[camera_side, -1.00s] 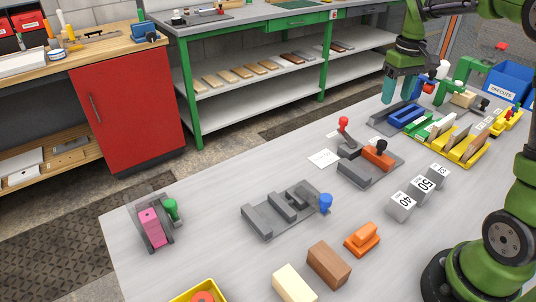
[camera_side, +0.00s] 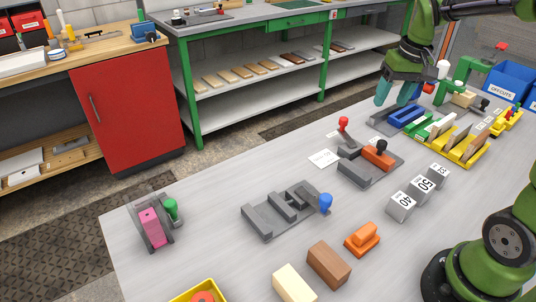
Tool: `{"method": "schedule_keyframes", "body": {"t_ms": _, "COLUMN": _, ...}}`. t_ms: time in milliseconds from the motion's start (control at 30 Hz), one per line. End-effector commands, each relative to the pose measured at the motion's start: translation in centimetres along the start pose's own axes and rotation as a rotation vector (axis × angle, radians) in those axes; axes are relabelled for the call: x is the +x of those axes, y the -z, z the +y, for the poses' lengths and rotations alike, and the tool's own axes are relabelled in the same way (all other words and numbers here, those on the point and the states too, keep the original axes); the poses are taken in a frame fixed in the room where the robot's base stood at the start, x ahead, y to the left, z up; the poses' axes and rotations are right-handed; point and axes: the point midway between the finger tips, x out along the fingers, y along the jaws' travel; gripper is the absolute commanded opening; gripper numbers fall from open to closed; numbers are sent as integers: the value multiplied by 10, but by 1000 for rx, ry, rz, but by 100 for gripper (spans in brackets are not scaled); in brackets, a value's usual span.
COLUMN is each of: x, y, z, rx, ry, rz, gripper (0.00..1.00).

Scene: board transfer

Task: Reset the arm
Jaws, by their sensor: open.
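My gripper (camera_side: 394,92) is at the upper right, above the far side of the table, with its two teal fingers apart and nothing visible between them. It hangs over the grey fixture with a blue block (camera_side: 406,115). I cannot tell how high above the fixture it is. My green arm comes down to it from the top right.
On the table (camera_side: 220,270) stand a grey fixture with a blue knob (camera_side: 285,210), a clamp with an orange block (camera_side: 372,160), numbered grey blocks (camera_side: 420,192), a yellow rack of boards (camera_side: 460,140), and a pink block (camera_side: 152,227). A blue offcuts bin (camera_side: 508,82) stands at the far right.

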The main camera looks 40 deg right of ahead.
Motion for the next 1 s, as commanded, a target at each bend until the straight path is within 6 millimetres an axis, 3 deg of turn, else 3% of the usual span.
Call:
{"method": "schedule_keyframes", "body": {"t_ms": 200, "x": -19, "y": -76, "z": -56, "rx": 29, "ry": 137, "rz": 168, "gripper": 56}}
{"method": "schedule_keyframes", "body": {"t_ms": 400, "x": -25, "y": -140, "z": -85, "rx": 6, "ry": 261, "rz": 282, "gripper": 56}}
{"method": "schedule_keyframes", "body": {"t_ms": 500, "x": -28, "y": -160, "z": -91, "rx": -30, "ry": 299, "rz": 314, "gripper": 56}}
{"method": "schedule_keyframes", "body": {"t_ms": 600, "x": -34, "y": -169, "z": -95, "rx": -59, "ry": 320, "rz": 338, "gripper": 56}}
{"method": "schedule_keyframes", "body": {"t_ms": 1000, "x": -39, "y": -170, "z": -98, "rx": -77, "ry": 331, "rz": 352, "gripper": 56}}
